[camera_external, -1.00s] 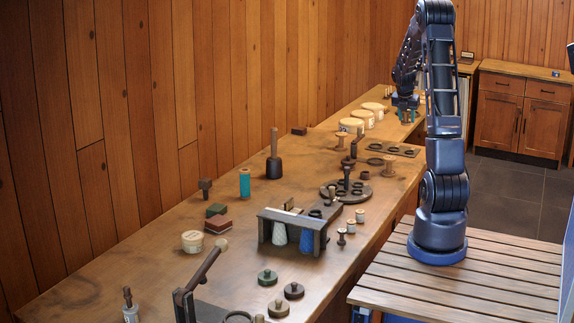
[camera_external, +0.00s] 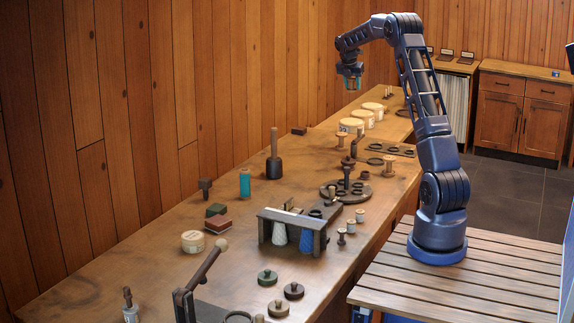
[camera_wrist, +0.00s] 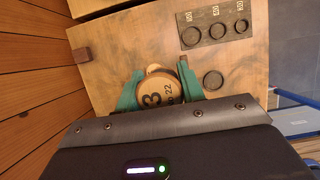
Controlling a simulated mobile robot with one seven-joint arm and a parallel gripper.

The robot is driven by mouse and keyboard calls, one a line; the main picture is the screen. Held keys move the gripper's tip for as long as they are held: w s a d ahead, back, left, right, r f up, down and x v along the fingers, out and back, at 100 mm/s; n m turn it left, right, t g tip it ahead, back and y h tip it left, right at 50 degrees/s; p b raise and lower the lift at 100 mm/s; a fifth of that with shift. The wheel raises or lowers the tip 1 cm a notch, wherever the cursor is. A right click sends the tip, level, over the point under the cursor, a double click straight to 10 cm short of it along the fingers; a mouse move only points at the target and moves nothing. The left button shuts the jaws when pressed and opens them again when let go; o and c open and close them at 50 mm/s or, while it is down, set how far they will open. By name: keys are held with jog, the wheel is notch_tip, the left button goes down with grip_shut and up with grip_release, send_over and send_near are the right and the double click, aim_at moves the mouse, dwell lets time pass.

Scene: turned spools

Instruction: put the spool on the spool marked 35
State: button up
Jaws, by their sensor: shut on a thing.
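My gripper (camera_external: 350,84) is raised above the far part of the long bench. In the wrist view my gripper (camera_wrist: 159,88) has its teal fingers shut on the sides of a wooden spool (camera_wrist: 158,93). The spool's round end faces the camera and bears dark figures, including "22"; the larger number is partly hidden. A pale rounded edge shows just beyond it. On the bench, one pale wooden spool (camera_external: 340,141) stands near the tubs and another (camera_external: 389,166) stands near the right edge. I cannot read a 35 on either.
Several pale lidded tubs (camera_external: 350,125) stand below and right of my gripper. A dark holed plate (camera_external: 392,149) and a ring (camera_external: 375,161) lie near the right edge. A dark block (camera_external: 299,131) lies near the wall. Nearer, a rack (camera_external: 292,232) stands amid small items.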

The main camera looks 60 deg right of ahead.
jog(key=w, duration=0.3)
send_near(342, 133)
jog(key=x, duration=0.2)
jog(key=d+x, duration=0.1)
jog(key=x, duration=0.3)
jog(key=shift+d+r, duration=0.15)
jog(key=shift+d, duration=0.1)
jog(key=o, duration=0.9)
jog(key=shift+o, duration=0.2)
